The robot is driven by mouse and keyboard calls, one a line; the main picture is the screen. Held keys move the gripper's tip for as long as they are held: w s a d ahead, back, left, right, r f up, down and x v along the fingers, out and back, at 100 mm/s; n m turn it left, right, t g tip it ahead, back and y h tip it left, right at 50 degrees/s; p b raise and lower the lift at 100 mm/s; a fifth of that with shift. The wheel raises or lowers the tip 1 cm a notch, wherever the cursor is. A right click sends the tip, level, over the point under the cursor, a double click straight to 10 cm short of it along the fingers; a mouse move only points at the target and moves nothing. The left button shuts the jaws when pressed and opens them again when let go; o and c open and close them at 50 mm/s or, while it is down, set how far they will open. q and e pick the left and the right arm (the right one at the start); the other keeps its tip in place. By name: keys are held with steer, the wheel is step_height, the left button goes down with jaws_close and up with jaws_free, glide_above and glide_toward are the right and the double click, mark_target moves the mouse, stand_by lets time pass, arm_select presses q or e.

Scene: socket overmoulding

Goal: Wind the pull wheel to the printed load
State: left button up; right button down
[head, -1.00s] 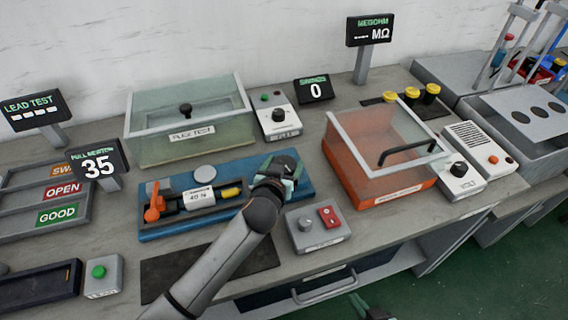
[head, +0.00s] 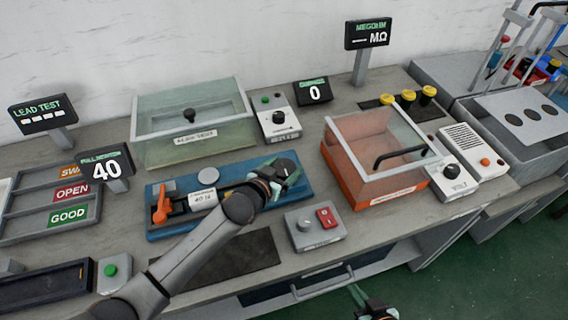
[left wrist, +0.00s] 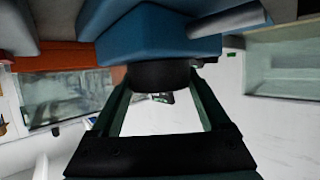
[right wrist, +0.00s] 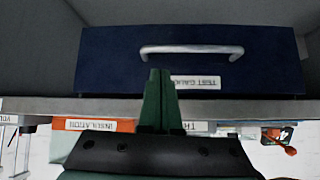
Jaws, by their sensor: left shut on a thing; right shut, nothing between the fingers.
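The blue pull tester (head: 165,233) lies on the bench, with an orange lever (head: 161,206) at its left end and a white label reading about 40 N (head: 203,198). Its black pull wheel (head: 287,168) is at the right end. My left gripper (head: 280,180) is at that wheel; in the left wrist view its fingers close on the sides of the black wheel (left wrist: 158,75). The pull display (head: 106,169) reads 40. My right gripper (head: 372,306) is low in front of the bench; in the right wrist view its fingers (right wrist: 158,98) are together and empty.
A switch box (head: 316,229) stands just right of the tester. An orange clear-lidded box (head: 375,160) is further right, and a green clear-lidded box (head: 190,125) stands behind. A drawer (right wrist: 190,62) faces my right gripper.

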arm_select(q)
steer(key=o, duration=1.2)
steer(key=v, duration=1.2)
steer(key=shift+s+a+r+p, duration=0.1)
steer(key=shift+s+a+p, duration=0.1)
steer(key=shift+p, duration=0.2)
steer(key=shift+s, duration=0.1)
